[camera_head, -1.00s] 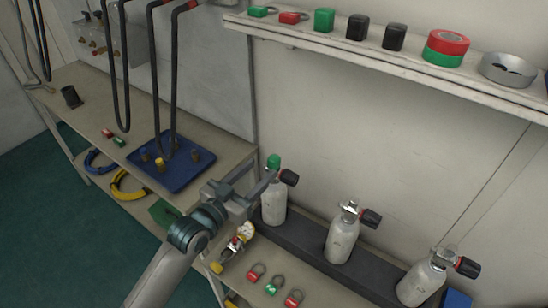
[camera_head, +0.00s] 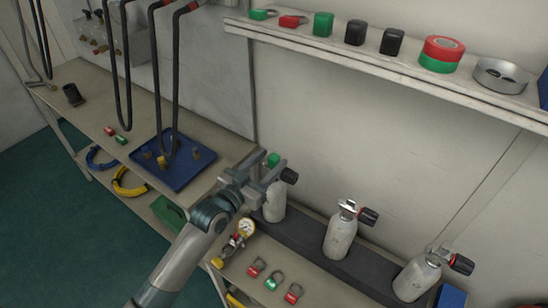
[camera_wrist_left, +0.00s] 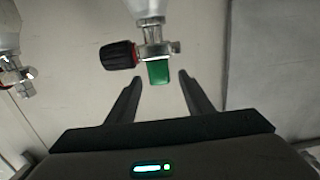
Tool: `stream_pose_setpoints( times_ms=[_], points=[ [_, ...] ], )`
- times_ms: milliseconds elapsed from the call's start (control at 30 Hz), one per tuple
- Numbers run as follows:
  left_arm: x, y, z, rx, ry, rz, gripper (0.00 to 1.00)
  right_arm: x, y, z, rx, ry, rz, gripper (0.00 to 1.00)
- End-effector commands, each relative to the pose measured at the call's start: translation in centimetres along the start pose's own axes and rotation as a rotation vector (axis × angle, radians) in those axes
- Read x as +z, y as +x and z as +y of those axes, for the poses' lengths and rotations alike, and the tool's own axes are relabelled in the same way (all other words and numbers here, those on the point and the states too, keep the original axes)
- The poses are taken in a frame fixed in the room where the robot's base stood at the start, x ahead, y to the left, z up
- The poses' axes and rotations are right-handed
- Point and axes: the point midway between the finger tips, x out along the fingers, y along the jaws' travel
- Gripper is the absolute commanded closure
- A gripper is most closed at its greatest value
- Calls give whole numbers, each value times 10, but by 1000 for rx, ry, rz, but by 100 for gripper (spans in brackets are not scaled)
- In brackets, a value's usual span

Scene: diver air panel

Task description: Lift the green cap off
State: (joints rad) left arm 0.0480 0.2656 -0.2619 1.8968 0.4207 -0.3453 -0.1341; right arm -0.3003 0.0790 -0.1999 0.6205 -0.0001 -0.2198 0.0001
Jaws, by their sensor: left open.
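The green cap (camera_head: 273,160) sits on the valve of the leftmost grey cylinder (camera_head: 274,207), which stands upright on a dark rack. My left gripper (camera_head: 268,172) is at the top of that cylinder and partly hides the valve and cap. In the left wrist view the green cap (camera_wrist_left: 159,72) lies ahead of the open fingers (camera_wrist_left: 160,88), between their lines, with a visible gap on each side. The black valve knob (camera_wrist_left: 119,55) is beside the cap. The fingers hold nothing. My right gripper is not in view.
Two more cylinders (camera_head: 340,236) with black knobs stand to the right on the rack (camera_head: 305,237). A gauge (camera_head: 246,227) and red and green tags (camera_head: 272,282) lie in front. A shelf (camera_head: 390,66) with several items is above. A blue tray (camera_head: 172,178) is left.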

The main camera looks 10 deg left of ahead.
Motion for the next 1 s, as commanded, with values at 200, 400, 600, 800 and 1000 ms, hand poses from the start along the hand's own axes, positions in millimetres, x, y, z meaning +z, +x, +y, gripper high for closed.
stream_pose_setpoints(
  times_ms=[200,400,600,800,1000],
  points=[
    [0,22,0,0,0,-1,53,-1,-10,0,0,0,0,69],
    [1,25,0,0,0,0,53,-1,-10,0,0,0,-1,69],
    [1,25,0,0,0,0,53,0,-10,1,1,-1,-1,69],
    [1,24,0,0,0,0,65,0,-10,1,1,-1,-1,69],
    [1,24,0,0,0,0,96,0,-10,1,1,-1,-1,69]
  ],
)
